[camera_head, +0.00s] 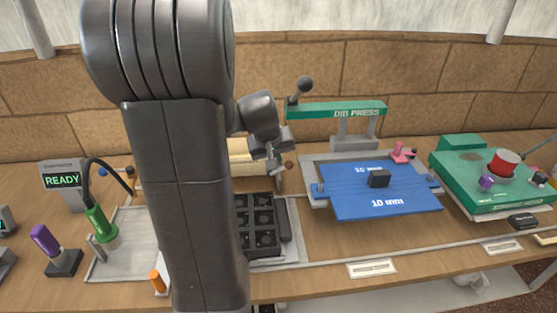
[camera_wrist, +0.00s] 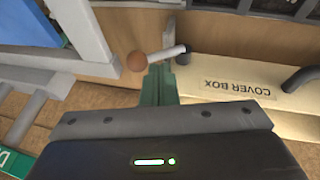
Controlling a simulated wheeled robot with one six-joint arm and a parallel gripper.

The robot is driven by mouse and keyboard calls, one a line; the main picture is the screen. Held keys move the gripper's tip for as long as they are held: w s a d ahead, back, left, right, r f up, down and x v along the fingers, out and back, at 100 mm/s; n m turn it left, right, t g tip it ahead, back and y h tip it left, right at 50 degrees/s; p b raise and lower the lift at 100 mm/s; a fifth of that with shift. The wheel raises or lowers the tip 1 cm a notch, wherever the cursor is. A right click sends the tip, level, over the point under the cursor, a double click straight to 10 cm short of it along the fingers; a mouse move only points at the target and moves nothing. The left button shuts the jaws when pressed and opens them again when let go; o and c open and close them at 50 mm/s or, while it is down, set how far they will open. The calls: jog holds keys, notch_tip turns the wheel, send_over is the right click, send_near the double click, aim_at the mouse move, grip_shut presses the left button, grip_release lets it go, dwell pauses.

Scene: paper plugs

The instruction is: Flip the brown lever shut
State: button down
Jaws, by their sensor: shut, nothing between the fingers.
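The brown lever shows in the wrist view as a round brown knob (camera_wrist: 137,61) on a short grey rod (camera_wrist: 166,53). In the head view its knob (camera_head: 289,165) shows small beside the cream box. My gripper (camera_wrist: 160,70) is shut and empty, its green fingers close together just below the rod in the wrist view. I cannot tell whether they touch it. In the head view my gripper (camera_head: 274,160) is just left of the knob. The cream cover box (camera_wrist: 225,112) lies right of the fingers in the wrist view; my arm hides part of it in the head view.
A black compartment tray (camera_head: 262,225) stands in front of the cream box. The green dib press (camera_head: 335,111) and its blue board (camera_head: 345,205) are to the right. A green machine (camera_head: 470,190) stands farther right. Bare wood shows between tray and blue board.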

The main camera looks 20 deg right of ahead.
jog(key=p+v, duration=0.1)
jog(key=v, duration=1.1)
jog(key=shift+d+r, duration=0.2)
jog(key=shift+d, duration=0.15)
jog(key=b+x, duration=0.2)
jog(key=x, duration=1.1)
jog(key=shift+f, duration=0.25)
